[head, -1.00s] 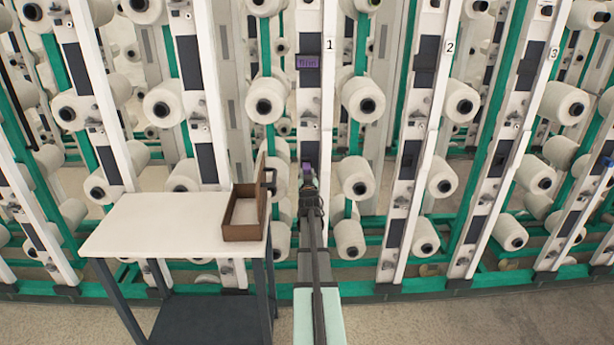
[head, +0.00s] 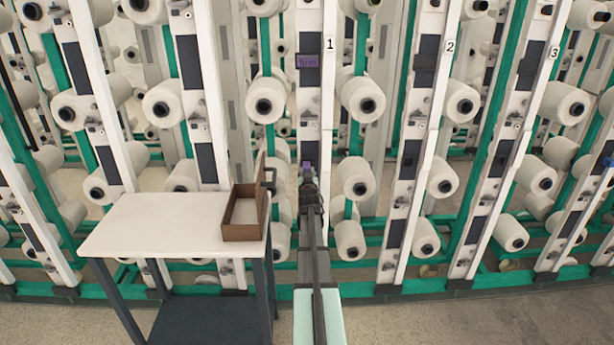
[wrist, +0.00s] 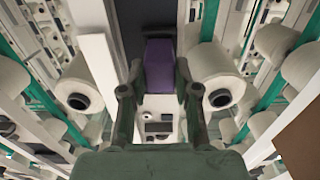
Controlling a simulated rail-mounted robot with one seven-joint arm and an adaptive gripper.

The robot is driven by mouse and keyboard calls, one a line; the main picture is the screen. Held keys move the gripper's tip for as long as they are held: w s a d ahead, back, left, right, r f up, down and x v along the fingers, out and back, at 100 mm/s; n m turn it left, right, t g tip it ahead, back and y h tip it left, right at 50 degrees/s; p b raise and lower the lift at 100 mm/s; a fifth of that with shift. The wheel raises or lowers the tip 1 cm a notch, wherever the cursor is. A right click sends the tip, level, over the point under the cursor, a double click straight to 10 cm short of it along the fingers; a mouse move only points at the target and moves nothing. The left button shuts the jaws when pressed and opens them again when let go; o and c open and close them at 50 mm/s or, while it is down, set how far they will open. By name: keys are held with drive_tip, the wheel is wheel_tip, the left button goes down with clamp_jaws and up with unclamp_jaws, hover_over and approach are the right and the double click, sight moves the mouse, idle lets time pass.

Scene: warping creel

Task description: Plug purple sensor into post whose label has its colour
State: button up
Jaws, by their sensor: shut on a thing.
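The purple sensor (wrist: 158,66) is held between the two fingers of my gripper (wrist: 159,88) in the wrist view. In the head view only a small purple patch of the sensor (head: 307,165) shows above my gripper (head: 308,180). My gripper is shut on it, in front of the lower part of post 1 (head: 309,110). That post has a purple label (head: 308,61) high up, beside the number 1 plate. In the wrist view the sensor is in front of the post's dark panel. I cannot tell whether it touches the post.
White yarn cones flank the post on both sides, close to my gripper, such as one at the right (head: 356,177). A white table (head: 150,225) with a brown open box (head: 244,233) stands at the left. Posts 2 and 3 stand at the right.

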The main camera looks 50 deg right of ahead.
drive_tip(key=shift+b+x, duration=0.3)
drive_tip(key=shift+x, duration=0.55)
idle(0.7)
drive_tip(key=o, duration=1.4)
drive_tip(key=shift+c, duration=0.2)
drive_tip(key=v, duration=0.7)
drive_tip(key=shift+b, duration=0.45)
